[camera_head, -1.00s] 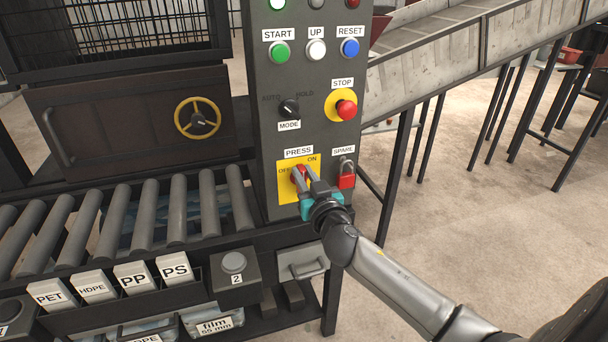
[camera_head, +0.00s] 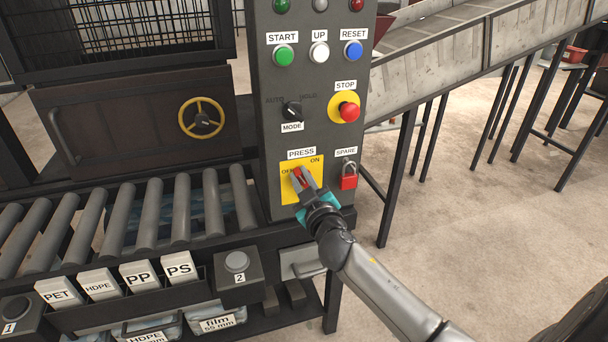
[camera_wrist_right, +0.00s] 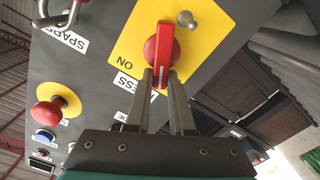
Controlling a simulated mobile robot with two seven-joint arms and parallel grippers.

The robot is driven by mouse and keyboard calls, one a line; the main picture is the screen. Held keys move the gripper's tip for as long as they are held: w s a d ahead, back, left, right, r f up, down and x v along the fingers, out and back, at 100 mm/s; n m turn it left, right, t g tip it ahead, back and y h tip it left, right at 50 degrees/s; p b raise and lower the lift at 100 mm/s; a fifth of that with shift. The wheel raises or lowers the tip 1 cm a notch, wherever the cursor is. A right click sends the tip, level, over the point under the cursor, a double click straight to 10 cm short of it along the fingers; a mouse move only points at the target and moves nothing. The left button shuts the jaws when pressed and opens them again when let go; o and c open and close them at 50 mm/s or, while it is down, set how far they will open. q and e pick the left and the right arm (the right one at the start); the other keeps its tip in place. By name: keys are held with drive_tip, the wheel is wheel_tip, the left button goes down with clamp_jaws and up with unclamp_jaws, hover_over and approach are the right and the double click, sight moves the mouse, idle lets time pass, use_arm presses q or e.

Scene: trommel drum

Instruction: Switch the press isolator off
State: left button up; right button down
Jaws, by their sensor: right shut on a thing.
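The press isolator is a red rotary handle (camera_head: 298,174) on a yellow plate (camera_head: 288,193), under the PRESS label, with OFF at its left and ON at its upper right. OFF is partly covered. In the right wrist view the red handle (camera_wrist_right: 163,50) stands between the fingers, its top leaning toward the OFF side of the panel. My right gripper (camera_head: 306,180) is shut on the handle. Its two fingers (camera_wrist_right: 167,82) lie along both sides of it in the wrist view. My left gripper is not in view.
A red padlock (camera_head: 349,181) hangs beside the plate under SPARE. The red STOP button (camera_head: 349,112) and MODE knob (camera_head: 292,109) sit above. A roller conveyor (camera_head: 182,210) lies at left, with a button box (camera_head: 237,282) below.

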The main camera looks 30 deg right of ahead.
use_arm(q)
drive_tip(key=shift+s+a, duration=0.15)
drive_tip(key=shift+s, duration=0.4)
use_arm(e)
drive_tip(key=shift+w+a+f+n, duration=0.1)
drive_tip(key=shift+a+f+n, duration=0.25)
drive_tip(key=shift+n, duration=1.65)
drive_tip(key=shift+w+a+f+n, duration=0.1)
drive_tip(key=shift+f+n, duration=0.35)
drive_tip(key=shift+n, duration=1.55)
drive_tip(key=shift+a+f+n, duration=0.25)
drive_tip(key=shift+f+n, duration=0.15)
drive_tip(key=shift+n, duration=1.6)
drive_tip(key=c, duration=0.8)
unclamp_jaws()
